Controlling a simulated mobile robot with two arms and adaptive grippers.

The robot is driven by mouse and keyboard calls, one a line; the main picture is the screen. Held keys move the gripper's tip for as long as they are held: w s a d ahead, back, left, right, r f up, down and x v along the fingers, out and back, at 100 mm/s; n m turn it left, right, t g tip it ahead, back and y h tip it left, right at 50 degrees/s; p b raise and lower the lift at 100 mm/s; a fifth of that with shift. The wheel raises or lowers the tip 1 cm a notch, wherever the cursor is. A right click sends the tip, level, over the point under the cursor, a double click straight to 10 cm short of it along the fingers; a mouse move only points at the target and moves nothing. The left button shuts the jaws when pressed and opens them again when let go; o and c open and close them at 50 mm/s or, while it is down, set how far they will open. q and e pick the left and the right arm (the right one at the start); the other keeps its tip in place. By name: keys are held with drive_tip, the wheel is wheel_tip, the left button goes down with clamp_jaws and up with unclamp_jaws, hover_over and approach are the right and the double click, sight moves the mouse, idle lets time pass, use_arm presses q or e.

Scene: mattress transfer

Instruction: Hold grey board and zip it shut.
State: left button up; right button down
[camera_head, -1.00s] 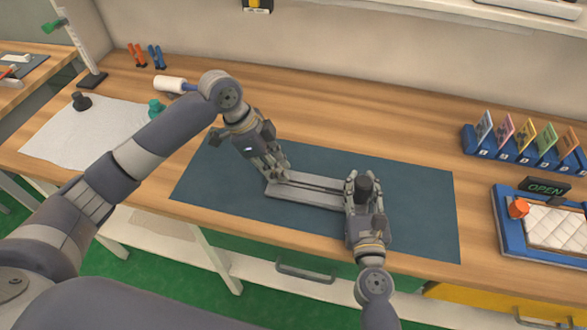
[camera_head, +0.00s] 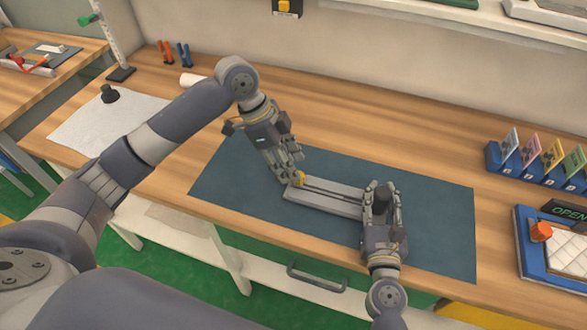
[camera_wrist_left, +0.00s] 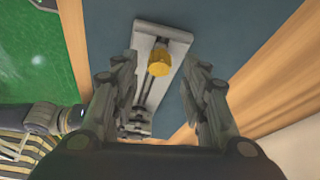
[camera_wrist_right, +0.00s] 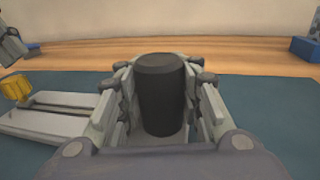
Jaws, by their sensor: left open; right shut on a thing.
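The grey board (camera_head: 335,199) lies flat on a dark blue mat (camera_head: 432,218), with a long slot along it. A yellow knob (camera_wrist_left: 159,62) sits on its slot near the left end in the head view. My left gripper (camera_head: 288,168) is above this end, open. In the left wrist view the knob lies between the fingers, with gaps on both sides. My right gripper (camera_head: 382,192) is at the board's right end, shut on a black cylinder (camera_wrist_right: 161,92) standing upright.
At the right stand a blue rack of coloured cards (camera_head: 535,168) and a blue-framed tray (camera_head: 533,262) with a white quilted pad and an orange piece. A white cloth (camera_head: 85,128) with a black object lies at the left. The mat right of my right gripper is clear.

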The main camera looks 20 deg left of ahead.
use_arm(q)
drive_tip(key=v, duration=0.8)
drive_tip(key=shift+a+r, duration=0.2)
drive_tip(key=shift+r, duration=0.15)
use_arm(e)
drive_tip(key=c, duration=1)
unclamp_jaws()
drive_tip(key=shift+c, duration=0.2)
drive_tip(key=shift+s, duration=0.1)
